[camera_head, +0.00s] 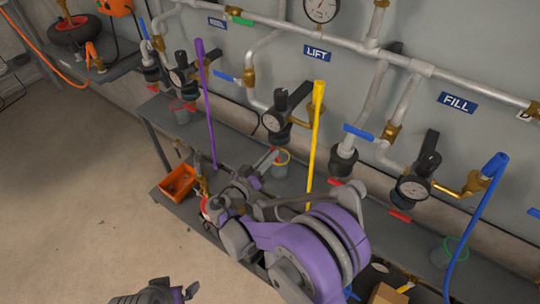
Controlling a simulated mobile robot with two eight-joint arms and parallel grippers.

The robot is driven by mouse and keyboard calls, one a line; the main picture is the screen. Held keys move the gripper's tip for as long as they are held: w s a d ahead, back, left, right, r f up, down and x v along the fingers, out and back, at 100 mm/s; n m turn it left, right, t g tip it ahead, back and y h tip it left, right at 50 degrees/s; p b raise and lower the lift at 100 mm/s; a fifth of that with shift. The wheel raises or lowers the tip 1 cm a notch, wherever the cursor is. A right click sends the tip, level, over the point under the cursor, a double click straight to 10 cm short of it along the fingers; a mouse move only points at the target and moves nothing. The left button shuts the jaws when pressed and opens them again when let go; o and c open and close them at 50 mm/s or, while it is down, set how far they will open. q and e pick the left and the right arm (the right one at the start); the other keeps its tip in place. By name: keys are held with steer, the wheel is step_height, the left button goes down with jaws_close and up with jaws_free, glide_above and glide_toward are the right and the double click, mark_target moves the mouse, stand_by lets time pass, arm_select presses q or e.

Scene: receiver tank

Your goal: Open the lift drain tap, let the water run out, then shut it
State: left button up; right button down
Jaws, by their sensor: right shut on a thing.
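The lift drain tap's red lever (276,154) shows as a small red piece below the gauge and dark filter body (275,121) under the LIFT sign (317,53). My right gripper (268,160) is at this lever and looks shut on it; the fingers are small and partly hidden by my purple arm. A grey cup with a yellow rim (281,168) stands on the shelf just below. I cannot make out any water. My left gripper (180,293) is at the bottom edge, partly cut off, away from the piping; its opening cannot be told.
A grey shelf (235,128) runs under the pipes. Purple (206,105), yellow (316,130) and blue (475,225) upright bars stand along it. An orange bin (178,182) is at the left. FILL piping (458,102) is at the right. The floor at left is clear.

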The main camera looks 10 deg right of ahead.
steer(key=c, duration=1.2)
jaws_free()
steer(key=v, duration=1.1)
steer(key=shift+p, duration=0.4)
steer(key=shift+w, duration=0.1)
